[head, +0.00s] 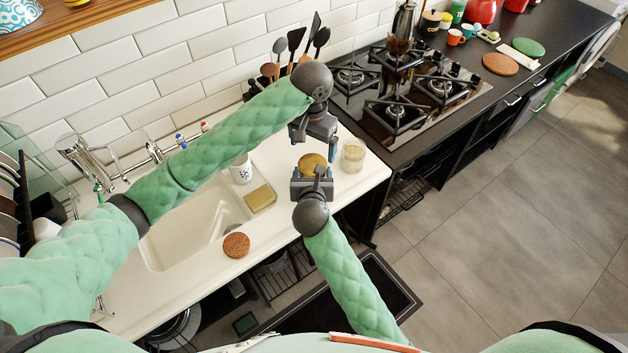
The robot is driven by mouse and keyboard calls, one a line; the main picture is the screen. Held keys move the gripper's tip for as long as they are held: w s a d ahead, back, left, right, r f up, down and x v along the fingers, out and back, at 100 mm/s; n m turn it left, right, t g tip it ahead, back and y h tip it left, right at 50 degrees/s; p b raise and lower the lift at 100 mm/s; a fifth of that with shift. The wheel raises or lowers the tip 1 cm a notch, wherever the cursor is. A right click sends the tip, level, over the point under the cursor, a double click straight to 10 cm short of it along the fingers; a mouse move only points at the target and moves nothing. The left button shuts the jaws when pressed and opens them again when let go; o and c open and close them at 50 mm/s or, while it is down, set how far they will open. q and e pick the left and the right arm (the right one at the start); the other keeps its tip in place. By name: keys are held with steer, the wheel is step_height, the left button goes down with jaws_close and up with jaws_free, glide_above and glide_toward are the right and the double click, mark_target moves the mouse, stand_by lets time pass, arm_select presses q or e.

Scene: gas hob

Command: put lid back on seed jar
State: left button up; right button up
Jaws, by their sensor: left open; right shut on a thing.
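The seed jar (353,155) is a clear glass jar with pale contents. It stands on the white counter near its right end, beside the hob. A round golden-brown lid (313,160) is in my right gripper (312,172), which is shut on its near edge, left of the jar. The jar and the lid look apart. My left gripper (308,136) is open and empty, up and left of the jar, with its forearm crossing over the sink. The grippers hide part of the counter; the lid's exact height above it cannot be told.
A white mug (241,171), a yellow block (260,198) and a round brown disc (236,245) are around the sink (190,232). Dark utensils (296,40) stand behind my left wrist. The gas hob (408,88) lies right of the jar. The counter's front edge is close.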

mark_target(313, 165)
arm_select(q)
steer(key=shift+f, duration=2.9)
steer(key=c, duration=1)
steer(key=shift+d+m, duration=0.1)
steer(key=shift+m, duration=1.3)
steer(key=shift+s, duration=0.1)
steer(key=o, duration=1.1)
steer(key=shift+c, duration=0.2)
